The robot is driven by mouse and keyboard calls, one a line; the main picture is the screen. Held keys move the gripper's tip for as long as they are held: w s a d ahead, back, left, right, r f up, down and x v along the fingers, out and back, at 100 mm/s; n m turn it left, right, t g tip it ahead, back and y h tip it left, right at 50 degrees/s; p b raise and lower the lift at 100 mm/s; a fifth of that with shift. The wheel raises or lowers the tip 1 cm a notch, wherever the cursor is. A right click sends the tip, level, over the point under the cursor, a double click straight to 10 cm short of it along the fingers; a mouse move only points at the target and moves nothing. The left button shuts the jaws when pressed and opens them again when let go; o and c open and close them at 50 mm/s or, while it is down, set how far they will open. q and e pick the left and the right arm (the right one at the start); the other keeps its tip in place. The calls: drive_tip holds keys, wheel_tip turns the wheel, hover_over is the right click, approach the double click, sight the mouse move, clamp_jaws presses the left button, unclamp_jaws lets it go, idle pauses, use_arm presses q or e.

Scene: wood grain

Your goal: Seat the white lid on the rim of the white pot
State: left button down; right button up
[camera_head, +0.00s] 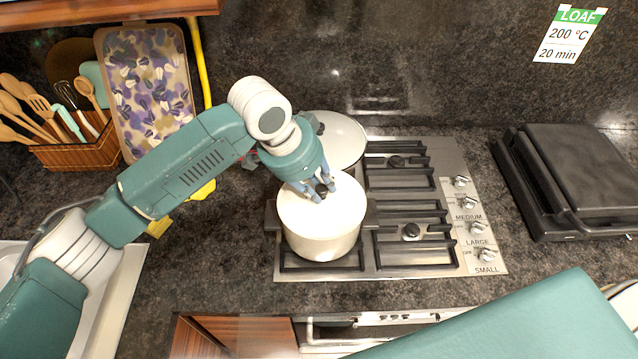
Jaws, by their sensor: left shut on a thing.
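The white pot (321,246) stands on the left front burner of the hob, with dark handles at its sides. The white lid (298,213) lies over the pot's opening, roughly level and centred. I cannot tell whether its edge touches the rim all round. My left gripper (320,190) reaches down from above and is shut on the dark knob at the lid's middle. Its fingers partly hide the knob and the back of the lid. My right gripper is not in view.
A white round pan or lid (345,142) sits behind the pot, partly hidden by my left arm. Burner grates (412,231) are free to the right. A black appliance (585,180) stands at right. A utensil basket (80,153) and patterned tray (148,85) stand at back left.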

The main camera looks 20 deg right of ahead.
use_arm(q)
drive_tip(key=c, duration=1.4)
unclamp_jaws()
drive_tip(key=v, duration=1.2)
drive_tip(key=shift+f, duration=0.1)
